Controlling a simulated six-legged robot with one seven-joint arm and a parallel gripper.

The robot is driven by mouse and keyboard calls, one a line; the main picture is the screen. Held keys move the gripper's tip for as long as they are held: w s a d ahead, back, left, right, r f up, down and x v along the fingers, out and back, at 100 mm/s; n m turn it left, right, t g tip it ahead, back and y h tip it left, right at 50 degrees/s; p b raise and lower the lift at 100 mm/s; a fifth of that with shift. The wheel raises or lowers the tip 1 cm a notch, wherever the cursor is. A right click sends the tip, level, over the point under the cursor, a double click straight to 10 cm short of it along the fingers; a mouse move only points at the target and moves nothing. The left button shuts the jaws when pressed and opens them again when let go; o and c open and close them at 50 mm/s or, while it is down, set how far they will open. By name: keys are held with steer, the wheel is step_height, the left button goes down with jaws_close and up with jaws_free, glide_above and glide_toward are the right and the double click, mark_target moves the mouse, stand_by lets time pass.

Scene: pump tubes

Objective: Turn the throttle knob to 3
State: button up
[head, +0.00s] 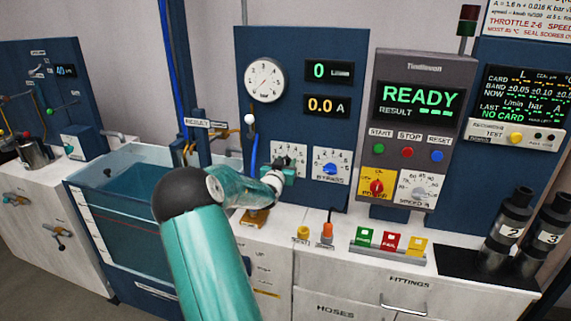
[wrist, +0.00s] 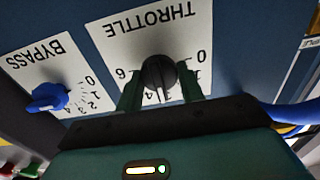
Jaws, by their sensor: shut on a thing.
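The throttle knob (wrist: 158,74) is dark grey and sits on the white THROTTLE plate (wrist: 110,38), upside down in the wrist view. My gripper (wrist: 160,88) is shut on the knob, with one green finger on each side. The knob's pale pointer line points down in the wrist view, toward the lower part of the scale beside a partly visible 4. The fingers hide part of the scale, so I cannot tell the exact reading. In the head view my gripper (head: 288,170) reaches the throttle plate (head: 291,151) and covers the knob.
The blue bypass knob (wrist: 47,98) is close beside the throttle plate. A round gauge (head: 265,81) and displays reading 0 and 0.0 A (head: 327,105) are above. The water tank (head: 125,185) is left of my arm. A blue hose (wrist: 290,113) runs near the gripper.

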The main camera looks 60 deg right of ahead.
stand_by(0.3)
steer(key=o, duration=1)
steer(key=shift+a, duration=0.1)
steer(key=a, duration=0.4)
steer(key=s+a, duration=0.1)
steer(key=a, duration=0.4)
steer(key=s+a, duration=0.1)
steer(key=a, duration=0.3)
steer(key=shift+s+a, duration=0.1)
steer(key=shift+a, duration=0.15)
